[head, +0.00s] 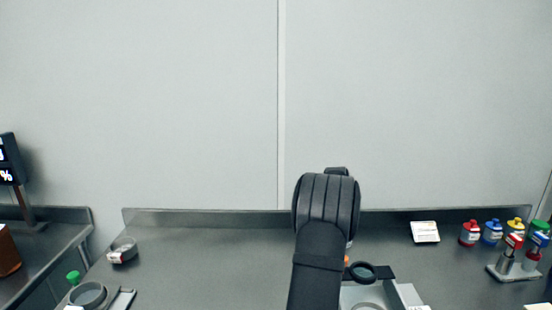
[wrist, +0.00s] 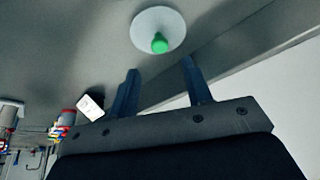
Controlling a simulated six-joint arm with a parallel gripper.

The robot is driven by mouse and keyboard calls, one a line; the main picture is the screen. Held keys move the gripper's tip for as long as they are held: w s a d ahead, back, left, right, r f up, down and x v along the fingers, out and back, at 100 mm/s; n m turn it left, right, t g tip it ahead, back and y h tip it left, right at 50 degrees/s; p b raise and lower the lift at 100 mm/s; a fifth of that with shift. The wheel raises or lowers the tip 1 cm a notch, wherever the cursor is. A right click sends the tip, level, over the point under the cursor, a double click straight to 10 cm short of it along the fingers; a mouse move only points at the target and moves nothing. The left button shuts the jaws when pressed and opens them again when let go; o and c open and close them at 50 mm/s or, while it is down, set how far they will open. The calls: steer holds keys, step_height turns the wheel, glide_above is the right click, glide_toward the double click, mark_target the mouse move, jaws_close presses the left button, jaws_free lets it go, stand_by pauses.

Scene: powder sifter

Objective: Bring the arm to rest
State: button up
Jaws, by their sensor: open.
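My arm (head: 322,240) rises in the middle of the head view, in front of the wall and over the grey bench (head: 210,270). It hides my gripper in that view. In the wrist view my gripper (wrist: 160,66) is open, with its two dark fingers apart and nothing between them. A pale round disc with a green knob (wrist: 160,43) lies beyond the fingertips, apart from them.
Red, blue, yellow and green-capped containers (head: 492,232) and a stand (head: 514,272) are at the right. A white card (head: 425,232) lies nearer the middle. A tray (head: 408,294) is beside my arm. A round dish (head: 122,250) and a ring (head: 89,295) are at the left.

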steer(key=x, duration=0.7)
steer(key=shift+w+d+f, duration=0.1)
steer(key=shift+w+f, duration=0.05)
steer(key=shift+f, duration=0.1)
step_height(320, 180, up, 4)
steer(key=s+d+r, duration=0.7)
steer(key=s+r, duration=0.1)
steer(key=s, duration=0.1)
steer(key=s+a+r+m+g+h, duration=0.1)
steer(key=s+a+r+m, duration=0.4)
steer(key=s, duration=0.6)
steer(key=w+a+f, duration=0.6)
steer(key=w+a, duration=0.1)
steer(key=a, duration=0.1)
steer(key=shift+w+a+f+n, duration=0.2)
steer(key=shift+a+n, duration=0.05)
steer(key=shift+n, duration=0.05)
